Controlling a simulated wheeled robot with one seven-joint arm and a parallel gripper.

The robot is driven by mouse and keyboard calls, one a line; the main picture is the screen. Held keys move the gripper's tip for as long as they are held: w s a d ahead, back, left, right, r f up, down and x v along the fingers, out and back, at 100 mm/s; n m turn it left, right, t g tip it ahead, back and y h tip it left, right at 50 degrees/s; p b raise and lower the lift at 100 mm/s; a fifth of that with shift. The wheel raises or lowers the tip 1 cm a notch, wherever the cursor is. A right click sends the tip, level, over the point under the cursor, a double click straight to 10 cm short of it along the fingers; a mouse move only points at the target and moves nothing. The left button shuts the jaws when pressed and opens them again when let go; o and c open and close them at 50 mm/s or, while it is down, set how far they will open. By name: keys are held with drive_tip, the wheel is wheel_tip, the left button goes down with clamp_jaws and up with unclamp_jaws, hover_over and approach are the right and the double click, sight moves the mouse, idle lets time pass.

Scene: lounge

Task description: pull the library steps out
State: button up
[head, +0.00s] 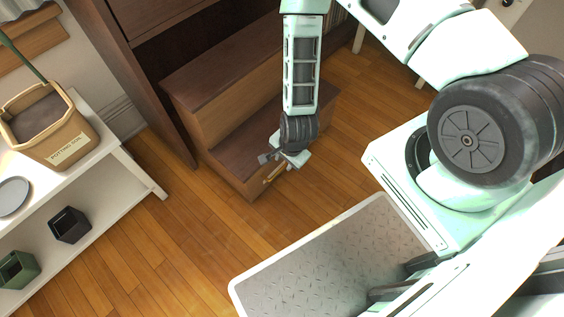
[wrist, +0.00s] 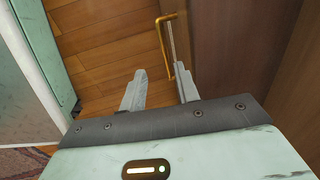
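The library steps (head: 205,125) are a brown wooden two-step unit in the upper middle of the head view. A brass handle (head: 274,175) is on the lower front face. In the wrist view, the handle (wrist: 161,38) is a gold bar standing off the brown wooden face (wrist: 235,45). My gripper (head: 281,160) is at the handle, pointing down toward it. In the wrist view, my gripper (wrist: 160,88) has its two grey fingers apart. The handle's near end shows between them, close to the right finger. I cannot tell whether any finger touches it.
A white shelf (head: 140,168) stands at the left, with a potting soil tub (head: 62,143), a dark pot (head: 70,226) and a green pot (head: 17,268). A tall brown cabinet (head: 130,70) stands beside the steps. The wood floor (head: 170,235) in front is mostly clear.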

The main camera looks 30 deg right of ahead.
wheel_tip(320, 180, up, 8)
drive_tip(key=s+p, duration=0.1)
drive_tip(key=p, duration=0.1)
drive_tip(key=shift+s+d, duration=0.3)
drive_tip(key=shift+r, duration=0.15)
drive_tip(key=a+r+n+y, duration=0.1)
drive_tip(key=a+r+n, duration=0.25)
drive_tip(key=r, duration=0.25)
drive_tip(key=a+r+n+g, duration=0.1)
drive_tip(key=a+r+n, duration=0.25)
drive_tip(key=r, duration=0.35)
drive_tip(key=a+r+n+y, duration=0.1)
drive_tip(key=a+r+n, duration=0.25)
drive_tip(key=r, duration=0.25)
drive_tip(key=s+d+r+n+h, duration=0.1)
drive_tip(key=s+r+n, duration=0.5)
drive_tip(key=r, duration=0.3)
drive_tip(key=s+r+n+h, duration=0.1)
drive_tip(key=s+r+n, duration=0.5)
drive_tip(key=r, duration=0.2)
wheel_tip(320, 180, up, 31)
drive_tip(key=g+p, duration=0.1)
drive_tip(key=p, duration=3)
drive_tip(key=shift+w+p, duration=0.15)
drive_tip(key=shift+p, duration=0.2)
